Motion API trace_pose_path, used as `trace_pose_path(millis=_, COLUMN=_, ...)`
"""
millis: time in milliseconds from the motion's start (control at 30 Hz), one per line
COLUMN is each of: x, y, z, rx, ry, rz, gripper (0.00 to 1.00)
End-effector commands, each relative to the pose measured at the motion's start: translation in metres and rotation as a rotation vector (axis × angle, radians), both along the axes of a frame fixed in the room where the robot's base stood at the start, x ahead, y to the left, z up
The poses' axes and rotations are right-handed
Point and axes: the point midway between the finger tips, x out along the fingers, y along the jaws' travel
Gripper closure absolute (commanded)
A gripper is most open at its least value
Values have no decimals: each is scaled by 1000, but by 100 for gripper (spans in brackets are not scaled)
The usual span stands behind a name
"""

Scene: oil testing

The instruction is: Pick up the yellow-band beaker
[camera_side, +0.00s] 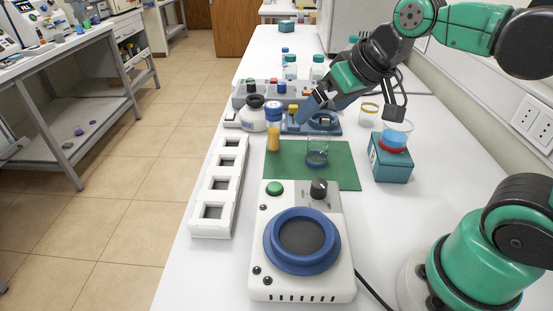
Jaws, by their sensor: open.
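The yellow-band beaker (370,112) is a small clear glass with a yellow ring. It stands on the white bench, right of and behind the green mat (345,178). My gripper (314,106) is open, above the bench to the left of this beaker and clear of it. It reaches down-left over a blue device, and its fingertips are hard to separate from the equipment behind.
A red-band beaker (397,134) with blue liquid stands on a teal box (390,163), near the yellow-band one. A blue-band beaker (317,154) and an amber-filled bottle (274,132) stand on the mat. A white rack (219,187) and a hotplate-like device (298,275) are in front.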

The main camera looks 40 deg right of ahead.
Motion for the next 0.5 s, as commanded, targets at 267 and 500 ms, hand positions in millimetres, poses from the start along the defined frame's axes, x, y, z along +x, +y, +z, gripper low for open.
trace_pose_path(millis=267, x=37, y=-39, z=14, rx=403, ry=62, rz=-474, gripper=1)
trace_pose_path(millis=500, x=82, y=-118, z=21, rx=958, ry=108, rz=-1050, gripper=1)
